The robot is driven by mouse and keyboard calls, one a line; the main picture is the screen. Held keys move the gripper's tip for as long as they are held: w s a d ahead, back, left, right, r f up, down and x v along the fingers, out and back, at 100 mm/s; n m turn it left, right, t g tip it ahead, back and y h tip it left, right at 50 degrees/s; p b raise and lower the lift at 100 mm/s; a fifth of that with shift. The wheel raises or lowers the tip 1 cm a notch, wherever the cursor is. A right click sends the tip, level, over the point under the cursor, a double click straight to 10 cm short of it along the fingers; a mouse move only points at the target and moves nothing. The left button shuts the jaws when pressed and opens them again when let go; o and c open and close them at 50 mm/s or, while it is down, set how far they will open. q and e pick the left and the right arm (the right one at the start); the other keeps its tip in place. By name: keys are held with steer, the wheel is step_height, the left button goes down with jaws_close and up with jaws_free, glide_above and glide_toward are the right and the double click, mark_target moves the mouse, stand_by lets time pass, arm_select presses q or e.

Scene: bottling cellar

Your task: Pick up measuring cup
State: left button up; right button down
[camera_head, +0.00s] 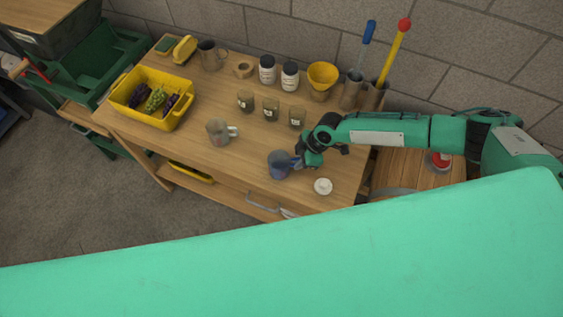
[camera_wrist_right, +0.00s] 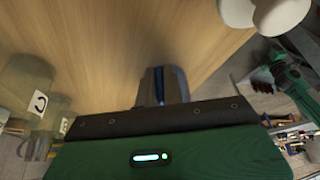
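A grey-blue cup (camera_head: 279,164) stands upright near the front edge of the workbench, with its handle towards my right gripper. My right gripper (camera_head: 306,157) is right at the handle side; whether it touches cannot be told. In the wrist view, the narrow dark and bluish shapes of the right gripper (camera_wrist_right: 163,86) show over the wood, and the grip on the handle is unclear. A paler grey mug (camera_head: 217,131) with a handle stands further left, and a dark metal jug (camera_head: 211,55) is at the back left. My left gripper is out of view.
Several labelled glasses (camera_head: 271,110) stand behind the cup. A white round piece (camera_head: 323,186) lies to its front right. A yellow crate (camera_head: 152,98) of grapes is at the left; two white jars (camera_head: 267,69) and a yellow funnel (camera_head: 322,78) are at the back.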

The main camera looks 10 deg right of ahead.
steer(key=shift+r, duration=0.2)
steer(key=shift+r+b, duration=0.35)
steer(key=shift+r, duration=0.3)
step_height(320, 180, up, 17)
steer(key=b, duration=0.5)
steer(key=d+r+m+t+h+b, duration=0.1)
steer(key=d+r+m+t+h, duration=0.3)
steer(key=m, duration=1.2)
steer(key=shift+d+r+m+b, duration=0.4)
steer(key=shift+d+r, duration=0.8)
steer(key=shift+r, duration=0.75)
